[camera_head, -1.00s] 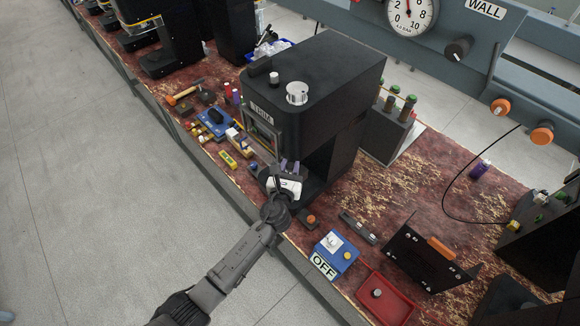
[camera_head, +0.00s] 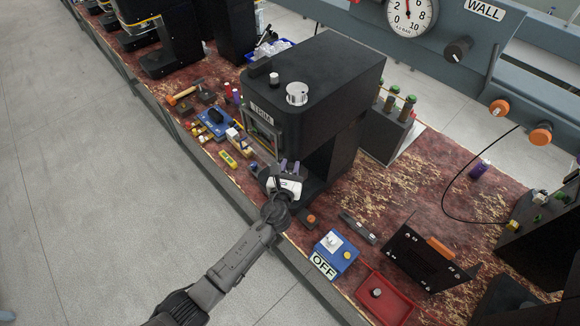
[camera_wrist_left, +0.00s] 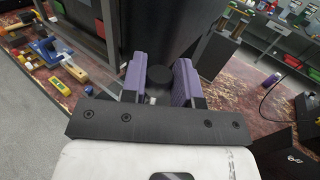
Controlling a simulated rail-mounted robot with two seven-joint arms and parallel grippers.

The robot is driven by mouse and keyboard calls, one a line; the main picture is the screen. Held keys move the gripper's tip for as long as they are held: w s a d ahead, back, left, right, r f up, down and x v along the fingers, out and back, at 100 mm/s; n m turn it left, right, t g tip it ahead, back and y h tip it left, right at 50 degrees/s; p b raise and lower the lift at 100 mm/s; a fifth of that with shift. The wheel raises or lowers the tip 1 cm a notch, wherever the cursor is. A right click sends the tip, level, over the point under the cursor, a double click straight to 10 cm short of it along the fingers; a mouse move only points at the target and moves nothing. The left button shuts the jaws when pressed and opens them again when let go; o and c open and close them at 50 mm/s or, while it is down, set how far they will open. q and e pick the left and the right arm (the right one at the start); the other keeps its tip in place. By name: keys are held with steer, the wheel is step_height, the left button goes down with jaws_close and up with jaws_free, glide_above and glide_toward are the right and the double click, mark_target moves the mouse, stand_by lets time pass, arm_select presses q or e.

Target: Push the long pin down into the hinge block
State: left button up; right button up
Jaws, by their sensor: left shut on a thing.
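My left gripper (camera_head: 289,165) is beside the front lower corner of the black trim machine. In the left wrist view its two purple fingers (camera_wrist_left: 160,80) are closed around a dark, round-topped piece (camera_wrist_left: 164,77), which I take to be the long pin. A small bright metal bit shows below it, between the fingers. The pin's lower part is hidden, so I cannot tell how deep it sits. I cannot make out the hinge block; the gripper and machine cover that spot. My right gripper is not in view.
The black trim machine (camera_head: 322,70) stands close behind the gripper. Left lie a blue fixture (camera_head: 214,122), a yellow block (camera_head: 228,158) and a hammer (camera_head: 184,94). Right are a blue OFF box (camera_head: 336,252), a red tray (camera_head: 385,301) and a black panel with an orange handle (camera_head: 424,262).

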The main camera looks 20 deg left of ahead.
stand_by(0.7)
arm_select(q)
steer(key=shift+f+b, duration=0.55)
steer(key=shift+f, duration=0.2)
steer(key=shift+f+b, duration=0.9)
steer(key=shift+f, duration=0.1)
steer(key=shift+f+b, duration=1)
steer(key=shift+f, duration=0.05)
steer(key=o, duration=1)
steer(key=s, duration=0.4)
steer(key=s+d, duration=0.1)
steer(key=s, duration=0.4)
steer(key=s+d, duration=0.1)
steer(key=s, duration=0.3)
steer(key=shift+s, duration=0.35)
